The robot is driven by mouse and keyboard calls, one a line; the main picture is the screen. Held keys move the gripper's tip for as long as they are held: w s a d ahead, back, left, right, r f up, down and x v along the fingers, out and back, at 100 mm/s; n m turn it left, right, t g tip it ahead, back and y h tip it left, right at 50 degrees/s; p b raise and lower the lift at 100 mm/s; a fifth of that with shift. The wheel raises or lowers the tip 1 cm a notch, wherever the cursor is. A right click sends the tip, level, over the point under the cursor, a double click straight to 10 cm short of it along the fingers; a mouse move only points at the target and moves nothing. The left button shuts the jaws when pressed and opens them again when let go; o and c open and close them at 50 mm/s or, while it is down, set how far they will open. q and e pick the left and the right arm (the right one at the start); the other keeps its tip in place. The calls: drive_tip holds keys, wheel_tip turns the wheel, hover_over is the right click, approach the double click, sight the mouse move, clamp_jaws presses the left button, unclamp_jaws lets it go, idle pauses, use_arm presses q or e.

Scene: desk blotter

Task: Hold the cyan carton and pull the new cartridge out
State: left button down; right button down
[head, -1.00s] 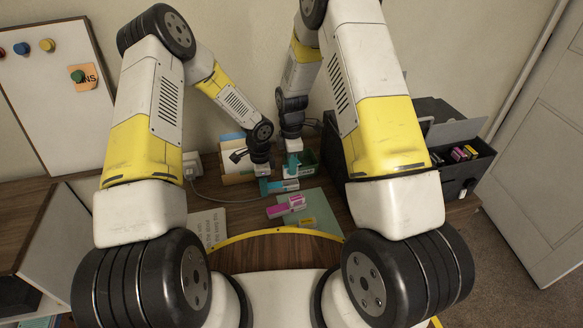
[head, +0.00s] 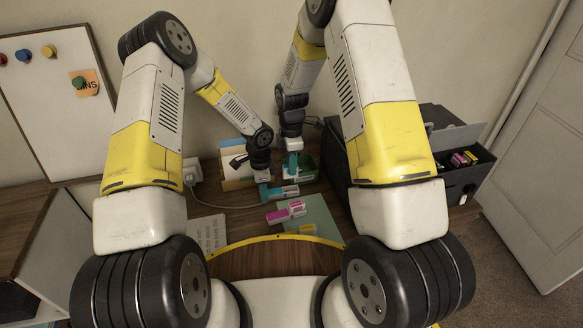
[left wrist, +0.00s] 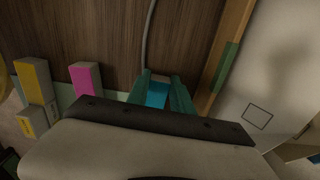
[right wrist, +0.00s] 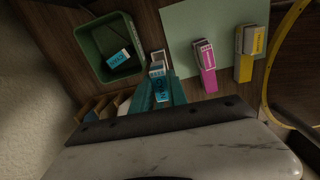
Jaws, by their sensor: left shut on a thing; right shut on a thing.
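The cyan carton (head: 287,191) lies on the desk behind the green mat. My left gripper (head: 264,189) is shut on its left end. In the left wrist view a bright cyan face (left wrist: 157,94) shows between the teal fingers. My right gripper (head: 292,166) comes down from behind at the carton's right part. In the right wrist view its fingers are shut on a cyan piece marked CYAN (right wrist: 161,91), which seems to be the new cartridge. A pale printed end (right wrist: 157,67) shows beyond it. How far the cartridge is inside the carton is hidden.
A green bin (right wrist: 86,39) behind holds another cyan piece (right wrist: 118,58). Magenta (right wrist: 207,70) and yellow (right wrist: 244,60) cartons lie on the mat (right wrist: 190,22). A black printer-like box (head: 338,165) stands right. A cable (head: 220,204) runs left of the grippers.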

drive_tip(key=shift+r, duration=0.85)
use_arm(q)
drive_tip(key=c, duration=1)
unclamp_jaws()
drive_tip(key=shift+c, duration=0.2)
